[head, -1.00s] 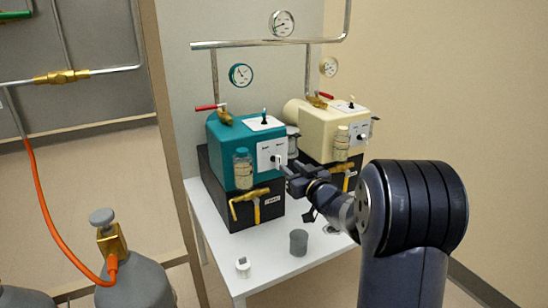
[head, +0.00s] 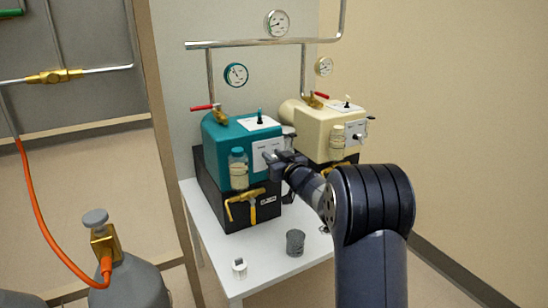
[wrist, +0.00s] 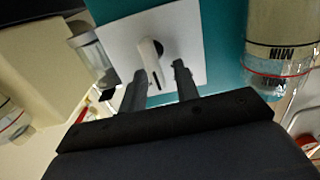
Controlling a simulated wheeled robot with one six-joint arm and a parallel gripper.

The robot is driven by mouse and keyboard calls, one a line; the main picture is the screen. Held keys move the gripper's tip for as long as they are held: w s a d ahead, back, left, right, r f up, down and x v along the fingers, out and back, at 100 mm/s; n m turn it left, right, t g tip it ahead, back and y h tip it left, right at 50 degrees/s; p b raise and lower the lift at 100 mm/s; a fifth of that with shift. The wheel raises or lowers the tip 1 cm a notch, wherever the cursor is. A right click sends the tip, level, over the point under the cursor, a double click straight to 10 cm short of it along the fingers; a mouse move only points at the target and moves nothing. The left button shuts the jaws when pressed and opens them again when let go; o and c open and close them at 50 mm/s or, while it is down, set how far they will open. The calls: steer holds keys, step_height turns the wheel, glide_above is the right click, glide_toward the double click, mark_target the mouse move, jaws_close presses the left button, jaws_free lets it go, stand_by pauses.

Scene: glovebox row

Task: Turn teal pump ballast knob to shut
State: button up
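The teal pump (head: 228,132) stands on a black base on the white table, with a white front panel (head: 261,162). In the wrist view, the ballast knob (wrist: 151,48) is a white lever-shaped handle on a dark round hub, set on the white panel (wrist: 118,30). My gripper (wrist: 159,68) is open, its two dark fingers pointing at the panel. The knob's handle lies at and just beyond the fingertips, nearer the left finger; I cannot tell whether they touch. In the head view, my gripper (head: 271,156) is at the panel and hides the knob.
A cream pump (head: 322,125) stands right of the teal one. A sight bottle (head: 238,172) and brass tap (head: 246,203) are left of and below the panel. A grey cup (head: 295,242) and small white item (head: 239,267) stand on the white table (head: 268,262).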

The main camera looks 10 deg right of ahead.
jaws_close()
stand_by(0.3)
steer(key=shift+s+a+f+n+b, duration=0.15)
steer(key=shift+n+b, duration=0.3)
steer(key=shift+n, duration=0.5)
steer(key=shift+a+n+b, duration=0.2)
steer(key=shift+n+b, duration=0.3)
steer(key=shift+n, duration=0.5)
steer(key=shift+s+a+f+n+b, duration=0.15)
steer(key=shift+n+b, duration=0.3)
steer(key=shift+n, duration=0.5)
steer(key=shift+w+r, duration=0.1)
steer(key=shift+o, duration=0.5)
jaws_free()
steer(key=p+v, duration=0.1)
steer(key=v, duration=0.9)
steer(key=shift+s, duration=0.4)
